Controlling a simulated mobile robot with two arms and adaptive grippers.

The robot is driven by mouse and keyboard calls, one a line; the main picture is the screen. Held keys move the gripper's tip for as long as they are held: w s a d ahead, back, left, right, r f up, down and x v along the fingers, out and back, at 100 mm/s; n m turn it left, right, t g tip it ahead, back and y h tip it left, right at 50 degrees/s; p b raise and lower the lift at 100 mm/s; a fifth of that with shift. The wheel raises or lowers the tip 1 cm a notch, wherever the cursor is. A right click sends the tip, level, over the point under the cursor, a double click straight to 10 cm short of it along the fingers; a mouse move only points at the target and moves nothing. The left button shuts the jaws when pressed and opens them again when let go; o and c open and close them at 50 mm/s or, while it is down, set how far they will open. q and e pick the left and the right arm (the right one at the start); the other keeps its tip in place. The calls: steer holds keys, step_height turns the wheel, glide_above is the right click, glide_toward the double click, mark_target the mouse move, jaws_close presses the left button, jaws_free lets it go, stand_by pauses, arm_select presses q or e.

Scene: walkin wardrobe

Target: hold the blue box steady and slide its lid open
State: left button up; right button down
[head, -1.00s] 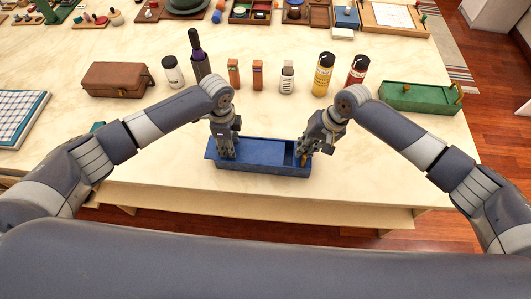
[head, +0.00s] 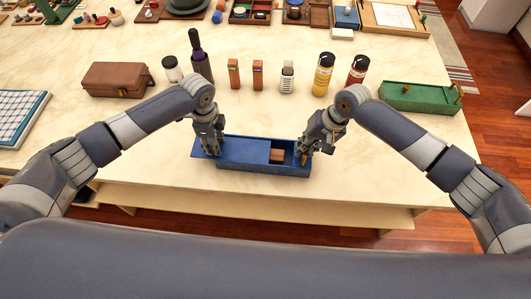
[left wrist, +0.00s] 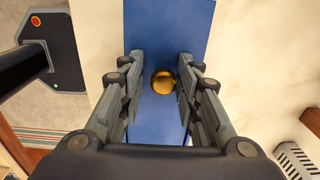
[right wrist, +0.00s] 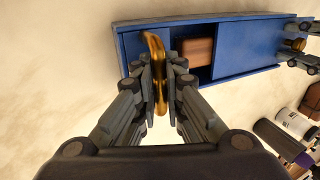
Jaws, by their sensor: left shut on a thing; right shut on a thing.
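The blue box (head: 285,171) sits near the front edge of the table, its lid (head: 242,151) slid partly open to the left. The lid juts past the box's left end. A brown block (head: 277,156) shows in the opening, and also in the right wrist view (right wrist: 194,52). My left gripper (head: 212,153) is shut on the lid's brass knob (left wrist: 163,82) at the left. My right gripper (head: 303,158) is shut on the brass handle (right wrist: 154,65) at the box's right end. The box's far interior is partly hidden by the lid.
A green box (head: 420,97) stands to the right. A brown case (head: 118,79), dark bottle (head: 200,62), small wooden blocks (head: 257,74), a yellow jar (head: 323,74) and a red jar (head: 357,70) stand behind. The table left of the lid is clear.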

mark_target(194, 146)
arm_select(q)
steer(key=shift+s+a+f, duration=0.1)
steer(key=shift+a+f, duration=0.05)
steer(key=shift+a, duration=1.05)
steer(key=shift+w+a+f, duration=0.1)
steer(key=shift+a+f, duration=0.05)
steer(key=shift+a, duration=1.05)
steer(key=shift+s+a+f, duration=0.1)
steer(key=shift+a+f, duration=0.05)
steer(key=shift+a, duration=1.05)
steer(key=shift+c, duration=0.9)
arm_select(e)
steer(key=shift+d+f, duration=0.15)
steer(key=shift+f, duration=0.1)
arm_select(q)
steer(key=o, duration=0.8)
arm_select(e)
steer(key=shift+w, duration=0.1)
arm_select(q)
steer(key=shift+d, duration=0.1)
steer(key=shift+w+r, duration=0.25)
steer(key=shift+r, duration=0.6)
arm_select(e)
steer(key=shift+w, duration=0.1)
arm_select(q)
steer(key=shift+w+r, duration=0.1)
steer(key=shift+r, duration=2.7)
arm_select(e)
steer(key=shift+a, duration=0.2)
